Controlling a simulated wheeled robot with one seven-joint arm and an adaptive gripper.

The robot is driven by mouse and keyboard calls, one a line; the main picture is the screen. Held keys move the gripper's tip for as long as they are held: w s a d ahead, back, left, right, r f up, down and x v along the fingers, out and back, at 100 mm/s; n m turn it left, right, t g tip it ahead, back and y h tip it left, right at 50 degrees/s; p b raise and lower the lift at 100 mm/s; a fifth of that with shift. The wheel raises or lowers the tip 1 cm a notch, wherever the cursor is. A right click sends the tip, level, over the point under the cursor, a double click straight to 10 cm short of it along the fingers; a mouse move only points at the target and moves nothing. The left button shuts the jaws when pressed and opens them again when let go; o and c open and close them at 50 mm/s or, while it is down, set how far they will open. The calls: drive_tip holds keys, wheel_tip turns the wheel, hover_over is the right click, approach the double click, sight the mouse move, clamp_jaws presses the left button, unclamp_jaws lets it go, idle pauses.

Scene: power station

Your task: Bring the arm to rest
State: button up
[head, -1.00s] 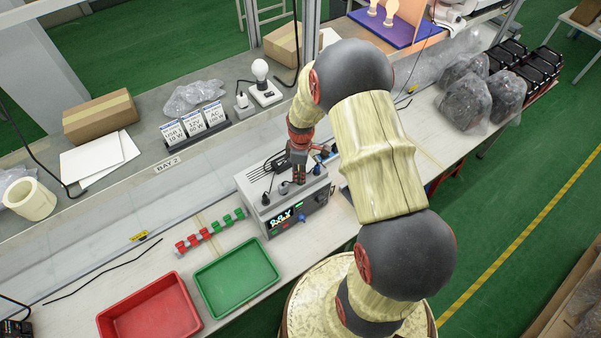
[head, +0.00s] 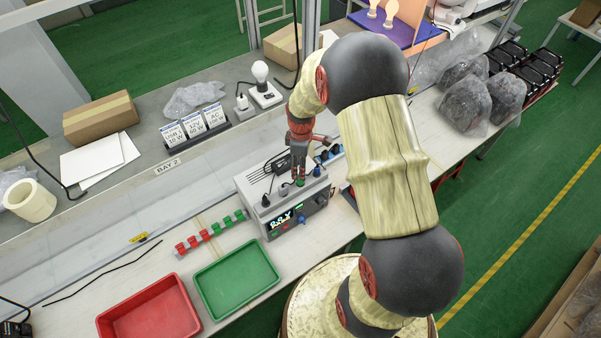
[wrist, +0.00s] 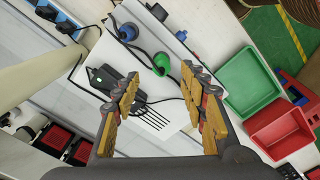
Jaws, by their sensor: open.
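My gripper (head: 299,172) hangs over the grey power station box (head: 291,222) on the workbench. In the wrist view my gripper (wrist: 168,97) is open, with nothing between its orange-padded fingers. Below it are the top of the box (wrist: 165,38), a black adapter (wrist: 113,84) with a small lit spot, a green round plug (wrist: 162,63) and a blue one (wrist: 128,31) with cables. In the head view the gripper partly hides the box top. My arm reaches in from the right.
A green tray (head: 237,278) and a red tray (head: 150,312) lie on the near bench. A row of red and green clips (head: 210,234) lies left of the box. Labelled cards (head: 193,124) and a bulb (head: 260,72) stand on the shelf behind.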

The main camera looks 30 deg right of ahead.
wheel_tip(320, 180, up, 7)
idle(0.3)
drive_tip(key=s+a+r+m+t+b, duration=0.2)
drive_tip(key=s+a+m+b, duration=0.2)
drive_tip(key=s+a+b, duration=0.3)
drive_tip(key=s+a+r+m+t+b, duration=0.1)
drive_tip(key=s+a+m+t+b, duration=0.2)
drive_tip(key=s+b, duration=1)
drive_tip(key=a+m+b, duration=0.2)
drive_tip(key=a, duration=0.2)
drive_tip(key=shift+a+r+t, duration=0.2)
drive_tip(key=shift+r+t, duration=0.1)
drive_tip(key=shift+r, duration=0.1)
drive_tip(key=shift+s, duration=0.1)
drive_tip(key=shift+c, duration=0.6)
